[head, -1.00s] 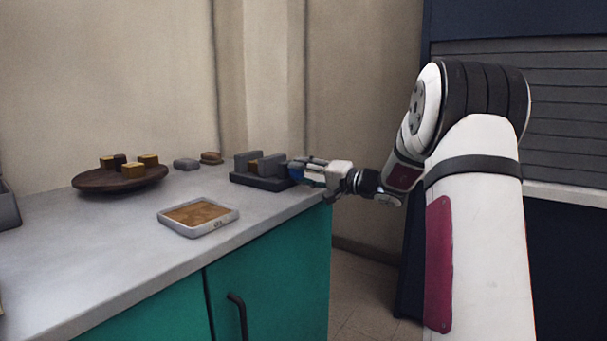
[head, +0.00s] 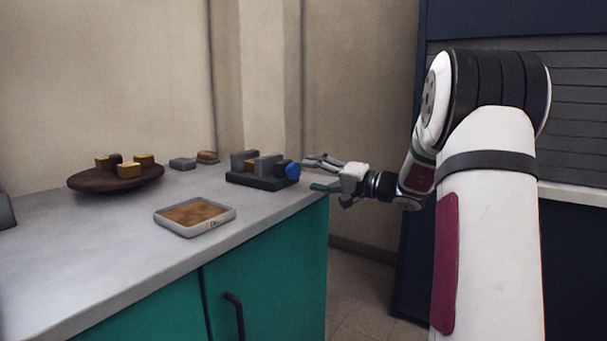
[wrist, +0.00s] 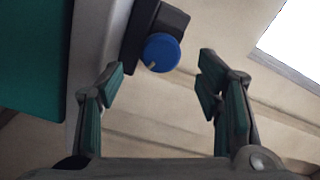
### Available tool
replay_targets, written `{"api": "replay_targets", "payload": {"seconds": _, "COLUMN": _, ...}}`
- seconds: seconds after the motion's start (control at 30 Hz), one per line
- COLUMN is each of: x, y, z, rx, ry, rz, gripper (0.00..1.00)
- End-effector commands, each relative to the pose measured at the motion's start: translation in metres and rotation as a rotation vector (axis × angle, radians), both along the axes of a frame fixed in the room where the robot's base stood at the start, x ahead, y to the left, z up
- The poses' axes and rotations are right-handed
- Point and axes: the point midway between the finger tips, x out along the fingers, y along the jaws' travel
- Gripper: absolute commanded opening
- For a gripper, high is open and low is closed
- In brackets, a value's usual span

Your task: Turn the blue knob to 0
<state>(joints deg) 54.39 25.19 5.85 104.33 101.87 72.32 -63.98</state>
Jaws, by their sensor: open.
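The blue knob (head: 293,171) sits on the right end of a dark vise-like device (head: 262,182) at the counter's far right corner. In the wrist view the knob (wrist: 161,52) is a round blue disc with a small pale mark at its lower left rim. My gripper (head: 312,173) is open and empty, just right of the knob. In the wrist view its two fingers (wrist: 162,87) stand wide apart, with the knob ahead of them, nearer the left finger, and not touched. No numbers are readable near the knob.
A shallow tray (head: 228,217) with a brown inside lies near the counter's front edge. A dark round board (head: 88,181) holds several small blocks. A grey block (head: 183,164) and a brown item (head: 208,157) lie at the back.

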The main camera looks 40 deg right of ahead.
Motion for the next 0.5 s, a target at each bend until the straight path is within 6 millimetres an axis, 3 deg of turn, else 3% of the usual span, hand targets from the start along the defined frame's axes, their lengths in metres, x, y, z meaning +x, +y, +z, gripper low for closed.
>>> {"api": "replay_targets", "payload": {"seconds": 0.2, "x": -0.041, "y": -0.015, "z": 0.0, "rx": 0.0, "ry": 0.0, "rz": -0.002, "gripper": 0.59}}
{"api": "replay_targets", "payload": {"seconds": 0.5, "x": -0.066, "y": -0.024, "z": 0.0, "rx": -0.001, "ry": 0.0, "rz": 0.0, "gripper": 0.59}}
